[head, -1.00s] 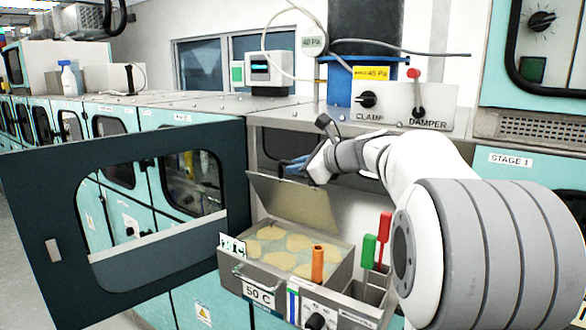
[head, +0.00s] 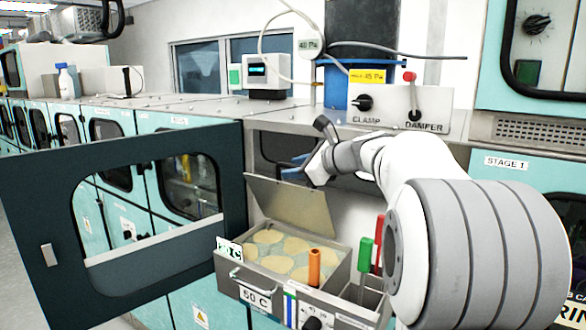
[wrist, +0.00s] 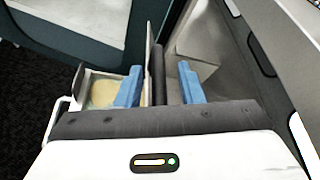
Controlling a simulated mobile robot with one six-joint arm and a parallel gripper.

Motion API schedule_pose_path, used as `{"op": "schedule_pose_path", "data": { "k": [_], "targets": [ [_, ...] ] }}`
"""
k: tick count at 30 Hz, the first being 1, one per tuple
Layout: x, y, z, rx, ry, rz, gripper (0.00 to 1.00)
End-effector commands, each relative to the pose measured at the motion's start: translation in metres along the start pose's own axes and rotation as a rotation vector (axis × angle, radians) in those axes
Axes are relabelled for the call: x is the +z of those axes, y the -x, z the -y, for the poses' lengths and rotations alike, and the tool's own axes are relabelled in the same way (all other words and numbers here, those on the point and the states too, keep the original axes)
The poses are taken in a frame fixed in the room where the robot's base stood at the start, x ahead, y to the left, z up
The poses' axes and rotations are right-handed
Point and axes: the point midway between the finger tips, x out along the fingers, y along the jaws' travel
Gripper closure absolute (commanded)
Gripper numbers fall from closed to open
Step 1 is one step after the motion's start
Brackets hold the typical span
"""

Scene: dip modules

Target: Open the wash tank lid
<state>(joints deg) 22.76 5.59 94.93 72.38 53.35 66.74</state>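The wash tank (head: 335,268) is a grey metal box marked 50 C, holding liquid with pale yellow round patches. Its lid (head: 290,203) stands raised and tilted at the tank's back edge, leaving the top uncovered. My gripper (head: 292,168) is just above the lid's upper edge, with its blue fingers pointing left. In the wrist view my gripper (wrist: 160,85) has its two blue fingers clearly apart. A dark bar and the lid's thin edge show in or near the gap; I cannot tell whether they touch a finger. The tank also shows in the wrist view (wrist: 82,90), left.
A dark-framed door (head: 60,250) stands open to the left of the tank. An orange handle (head: 314,267), a green handle (head: 365,252) and a red handle (head: 379,240) stand upright at the tank's right. A damper lever (head: 412,95) is above.

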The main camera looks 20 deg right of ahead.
Motion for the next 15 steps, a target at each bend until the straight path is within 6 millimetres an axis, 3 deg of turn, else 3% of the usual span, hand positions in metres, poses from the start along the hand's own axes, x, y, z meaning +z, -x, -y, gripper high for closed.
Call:
{"op": "schedule_pose_path", "data": {
  "k": [5, 15],
  "targets": [
    [-0.001, 0.007, 0.000, -0.003, 0.000, -0.001, 0.66],
    [-0.002, 0.062, 0.000, -0.004, 0.002, 0.000, 0.66]
  ]
}}
